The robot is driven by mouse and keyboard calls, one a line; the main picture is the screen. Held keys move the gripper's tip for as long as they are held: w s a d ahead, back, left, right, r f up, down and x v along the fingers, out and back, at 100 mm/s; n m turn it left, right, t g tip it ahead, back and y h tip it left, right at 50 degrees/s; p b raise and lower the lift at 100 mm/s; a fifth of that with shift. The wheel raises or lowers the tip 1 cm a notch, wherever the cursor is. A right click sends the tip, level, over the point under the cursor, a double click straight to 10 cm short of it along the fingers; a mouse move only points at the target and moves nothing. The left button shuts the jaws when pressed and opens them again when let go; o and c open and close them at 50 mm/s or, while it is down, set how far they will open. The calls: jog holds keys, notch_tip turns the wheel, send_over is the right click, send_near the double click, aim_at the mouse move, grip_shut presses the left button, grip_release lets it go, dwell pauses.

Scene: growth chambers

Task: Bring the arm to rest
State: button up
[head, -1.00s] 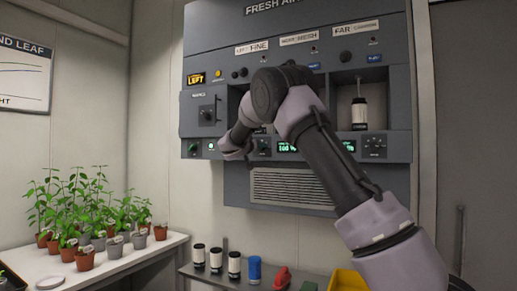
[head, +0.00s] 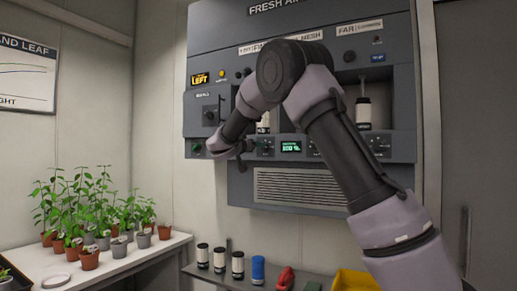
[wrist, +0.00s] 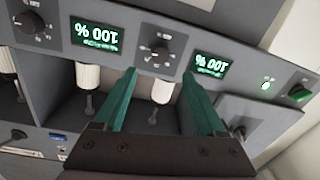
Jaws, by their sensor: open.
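My arm (head: 345,160) is bent in front of the grey fresh air panel (head: 315,190), its elbow high and its end reaching down-left to the panel's lower left. In the wrist view my gripper (wrist: 160,73) is open, with two teal fingers pointing at the panel and nothing between them that I can see held. A white cartridge (wrist: 163,92) shows beyond the gap between the fingers; I cannot tell how far it is. In the head view the fingers are mostly hidden by the arm.
The wrist view is upside down, with knobs (wrist: 160,48) and displays (wrist: 95,35) reading 100 %. Potted plants (head: 90,220) stand left.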

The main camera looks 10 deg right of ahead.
jog(key=shift+v, duration=1.05)
jog(key=s+d+f+m+g+y, duration=0.1)
jog(key=s+d+f+g, duration=0.25)
jog(key=s+d, duration=0.5)
jog(key=s+d+f+m+g+y, duration=0.15)
jog(key=s+d+g, duration=0.25)
jog(key=s+d, duration=0.45)
jog(key=s+a+f+n+y, duration=0.1)
jog(key=s+f+y, duration=0.1)
jog(key=s, duration=0.7)
jog(key=s+a+f+n+y, duration=0.1)
jog(key=s+y, duration=0.3)
jog(key=s, duration=0.4)
jog(key=s+a+f+n+y, duration=0.1)
jog(key=s+a+f+y, duration=0.2)
jog(key=s, duration=0.6)
jog(key=shift+s+a+f, duration=0.25)
jog(key=shift+s, duration=0.1)
